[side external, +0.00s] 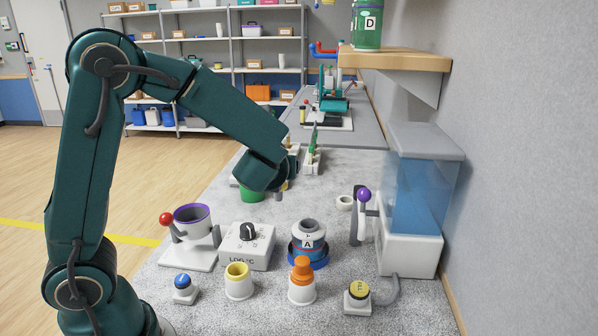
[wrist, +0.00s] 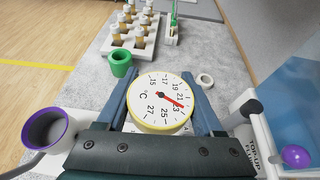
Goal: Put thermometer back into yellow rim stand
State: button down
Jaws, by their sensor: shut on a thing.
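The thermometer (wrist: 160,98) has a round white dial with a yellow rim and a red needle. My gripper (wrist: 160,104) is shut on it, with one finger on each side, in the wrist view. In the side view, my gripper (side external: 285,172) is above the bench behind the white box with the knob, and it mostly hides the thermometer. The yellow rim stand (side external: 238,282), a small white cup with a yellow rim, is at the front of the bench, nearer the side camera than my gripper. I cannot make it out in the wrist view.
A green cup (side external: 252,194) is close below my gripper. An orange-topped stand (side external: 302,284), a blue button (side external: 184,288), a yellow button (side external: 358,293), a purple-rimmed cup (side external: 192,220) and a jar marked A (side external: 308,240) surround the yellow rim stand. A water tank (side external: 415,205) stands right.

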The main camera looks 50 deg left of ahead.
jog(key=s+a+r, duration=0.3)
jog(key=s+a, duration=0.1)
jog(key=s+f+n+g+y, duration=0.3)
jog(key=s+n+g, duration=0.55)
jog(key=s, duration=1.05)
jog(key=shift+g, duration=0.35)
jog(key=shift+w+d+f, duration=1.3)
jog(key=shift+w+f, duration=0.15)
jog(key=shift+f, duration=0.3)
jog(key=shift+w+d+f, duration=1.25)
jog(key=shift+w+f, duration=0.25)
jog(key=shift+f, duration=0.3)
jog(key=shift+w+d+f, duration=1.3)
jog(key=shift+w+f, duration=0.15)
jog(key=shift+f, duration=0.3)
jog(key=shift+c, duration=0.2)
grip_release()
jog(key=shift+f, duration=0.1)
